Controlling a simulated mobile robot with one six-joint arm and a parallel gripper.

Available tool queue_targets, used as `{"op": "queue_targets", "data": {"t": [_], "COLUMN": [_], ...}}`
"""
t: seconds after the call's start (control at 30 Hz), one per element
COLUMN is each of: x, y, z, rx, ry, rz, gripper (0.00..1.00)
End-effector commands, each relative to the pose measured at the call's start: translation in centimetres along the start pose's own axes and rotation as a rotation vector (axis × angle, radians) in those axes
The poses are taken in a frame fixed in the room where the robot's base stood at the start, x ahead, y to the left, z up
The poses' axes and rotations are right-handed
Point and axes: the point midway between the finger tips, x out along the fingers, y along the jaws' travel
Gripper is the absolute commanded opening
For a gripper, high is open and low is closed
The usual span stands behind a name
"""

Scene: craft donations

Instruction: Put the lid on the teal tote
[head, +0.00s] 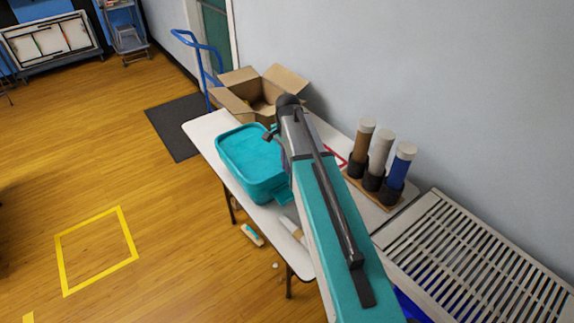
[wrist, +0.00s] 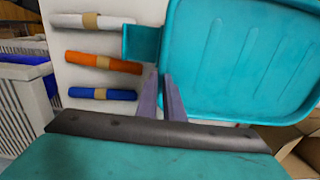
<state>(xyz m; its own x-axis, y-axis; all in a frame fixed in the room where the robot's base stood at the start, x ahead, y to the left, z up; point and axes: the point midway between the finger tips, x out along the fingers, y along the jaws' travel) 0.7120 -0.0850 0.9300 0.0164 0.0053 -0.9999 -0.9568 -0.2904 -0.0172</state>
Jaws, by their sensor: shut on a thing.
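The teal tote (head: 240,180) stands on the white table in the head view. A teal panel with a raised rim, apparently the lid (head: 255,150), shows across its top. In the wrist view the lid (wrist: 245,60) fills the upper right, with long ribs and a tab (wrist: 142,43) at its left end. My gripper (wrist: 162,85) is at the lid's lower-left corner, beside the tab, its fingers close together and shut. Its exact hold is hard to see. My arm hides the gripper in the head view. I cannot tell whether the lid's edge is fully seated.
An open cardboard box (head: 235,98) stands beyond the tote. White, orange (wrist: 103,62) and blue rolls lie on the table's near end. Upright tubes (head: 380,155) stand in a holder by the wall. A slatted grey crate (head: 465,255) is at the right. Open floor lies left.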

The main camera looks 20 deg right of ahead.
Motion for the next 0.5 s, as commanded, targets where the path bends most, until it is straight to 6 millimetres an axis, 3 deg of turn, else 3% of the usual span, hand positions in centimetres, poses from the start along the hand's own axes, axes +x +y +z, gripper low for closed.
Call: {"op": "queue_targets", "data": {"t": [0.5], "x": [0.49], "y": [0.04], "z": [-0.11], "rx": [0.000], "ry": [0.000], "rz": [-0.001], "gripper": [0.00]}}
